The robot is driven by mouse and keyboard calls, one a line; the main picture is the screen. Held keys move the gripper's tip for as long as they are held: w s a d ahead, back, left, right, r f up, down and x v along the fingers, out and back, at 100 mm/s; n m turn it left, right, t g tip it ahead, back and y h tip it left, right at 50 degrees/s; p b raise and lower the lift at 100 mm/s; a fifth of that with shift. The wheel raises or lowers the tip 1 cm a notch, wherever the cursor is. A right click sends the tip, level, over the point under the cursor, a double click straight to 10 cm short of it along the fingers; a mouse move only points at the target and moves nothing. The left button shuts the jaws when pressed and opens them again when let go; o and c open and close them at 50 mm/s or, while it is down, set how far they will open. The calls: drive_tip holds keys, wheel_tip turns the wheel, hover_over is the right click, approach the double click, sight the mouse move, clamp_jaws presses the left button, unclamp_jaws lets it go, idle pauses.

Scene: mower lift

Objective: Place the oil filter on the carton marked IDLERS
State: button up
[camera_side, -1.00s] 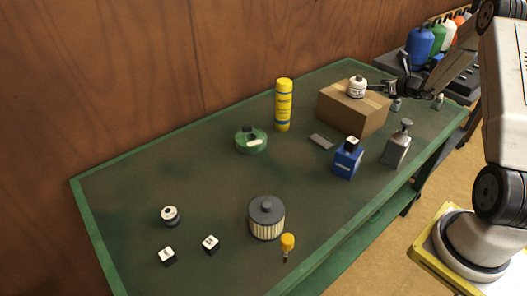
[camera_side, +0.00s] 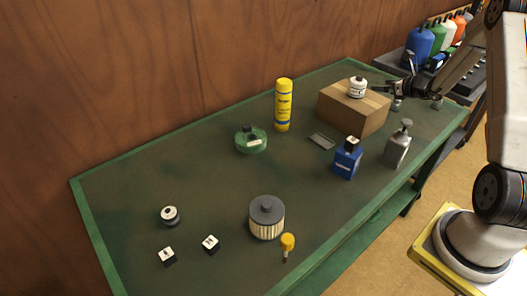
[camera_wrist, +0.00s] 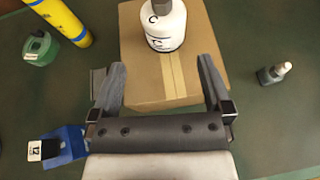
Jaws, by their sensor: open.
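A white rounded canister with a dark top (camera_side: 357,88), which looks like the oil filter, stands upright on the brown cardboard carton (camera_side: 350,113). In the wrist view the canister (camera_wrist: 165,25) shows black letters, and the carton (camera_wrist: 150,85) has a tape strip; I cannot read IDLERS on it. My gripper (camera_side: 375,88) is just right of the canister. In the wrist view my gripper (camera_wrist: 162,66) is open and empty, its fingers apart over the carton, with the canister beyond the fingertips. A pleated filter with a grey cap (camera_side: 266,218) stands at the front of the bench.
A blue bottle (camera_side: 347,160) and a grey bottle (camera_side: 397,145) stand near the carton's front. A yellow can (camera_side: 283,105) and a green container (camera_side: 251,140) stand left of it. A yellow-topped item (camera_side: 287,244) and small blocks (camera_side: 210,243) are at front left. The bench's middle is mostly clear.

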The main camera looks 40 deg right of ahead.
drive_tip(key=s+a+n+g+y, duration=0.1)
drive_tip(key=a+n+g+y, duration=0.55)
drive_tip(key=a+n, duration=1.4)
drive_tip(key=s+a+r+n+g+h, duration=0.1)
drive_tip(key=s+a+n+g+h, duration=0.1)
drive_tip(key=s+a+n, duration=0.4)
drive_tip(key=s+a+n+g+h, duration=0.2)
drive_tip(key=s+a+n+h, duration=0.1)
drive_tip(key=s+a+n, duration=0.4)
drive_tip(key=a+n, duration=0.3)
drive_tip(key=a, duration=0.4)
drive_tip(key=shift+s+r, duration=0.2)
drive_tip(key=shift+r, duration=0.15)
